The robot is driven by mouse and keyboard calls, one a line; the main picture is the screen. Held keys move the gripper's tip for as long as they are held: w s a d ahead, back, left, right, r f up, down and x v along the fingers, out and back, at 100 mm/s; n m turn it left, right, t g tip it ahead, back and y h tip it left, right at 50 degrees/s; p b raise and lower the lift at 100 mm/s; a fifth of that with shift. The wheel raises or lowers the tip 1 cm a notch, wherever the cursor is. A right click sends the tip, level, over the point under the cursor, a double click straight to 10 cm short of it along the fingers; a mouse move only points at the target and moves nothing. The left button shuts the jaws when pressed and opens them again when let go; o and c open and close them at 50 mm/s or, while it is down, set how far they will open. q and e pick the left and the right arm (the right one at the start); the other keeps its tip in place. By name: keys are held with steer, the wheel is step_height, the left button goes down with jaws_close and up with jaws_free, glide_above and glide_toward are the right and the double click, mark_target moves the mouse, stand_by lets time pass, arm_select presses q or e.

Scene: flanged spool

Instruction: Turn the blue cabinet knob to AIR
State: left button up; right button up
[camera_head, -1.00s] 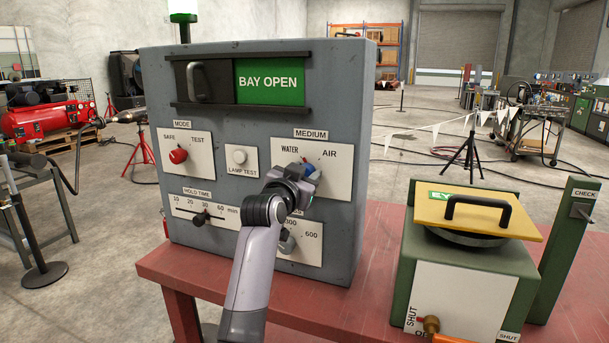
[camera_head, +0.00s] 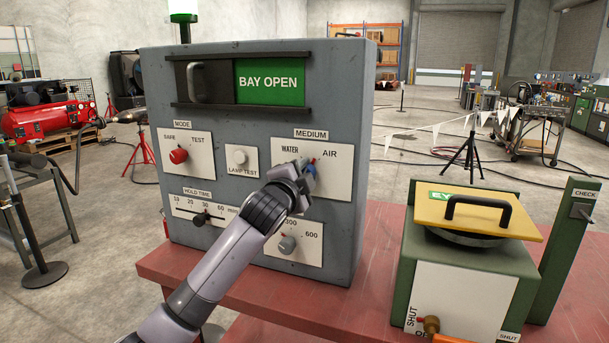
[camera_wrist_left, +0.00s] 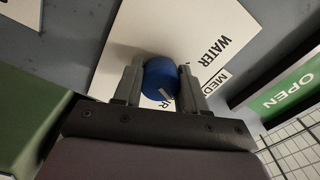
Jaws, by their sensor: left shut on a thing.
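The blue knob (camera_head: 311,170) is on the white MEDIUM plate (camera_head: 335,180) of the grey cabinet, between the printed words WATER at upper left and AIR at upper right. My left gripper (camera_head: 305,171) is shut on the knob. In the left wrist view, the blue knob (camera_wrist_left: 160,79) sits between the two grey fingers, with a short white mark on its face near the partly hidden AIR print. The fingers cover part of the knob in the head view, so I cannot tell exactly where it points. My right gripper is not in view.
The cabinet (camera_head: 350,80) stands on a red table (camera_head: 380,290). Near my arm are a red MODE knob (camera_head: 178,156), a white lamp-test button (camera_head: 239,157), a black hold-time slider (camera_head: 200,218) and a grey knob (camera_head: 287,244). A green box with a yellow lid (camera_head: 480,212) stands right.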

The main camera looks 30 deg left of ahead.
arm_select(q)
steer(key=shift+f+m, duration=0.1)
steer(key=shift+m, duration=1.5)
steer(key=o, duration=1.1)
steer(key=shift+c, duration=0.2)
steer(key=b+v, duration=0.1)
steer(key=v, duration=0.6)
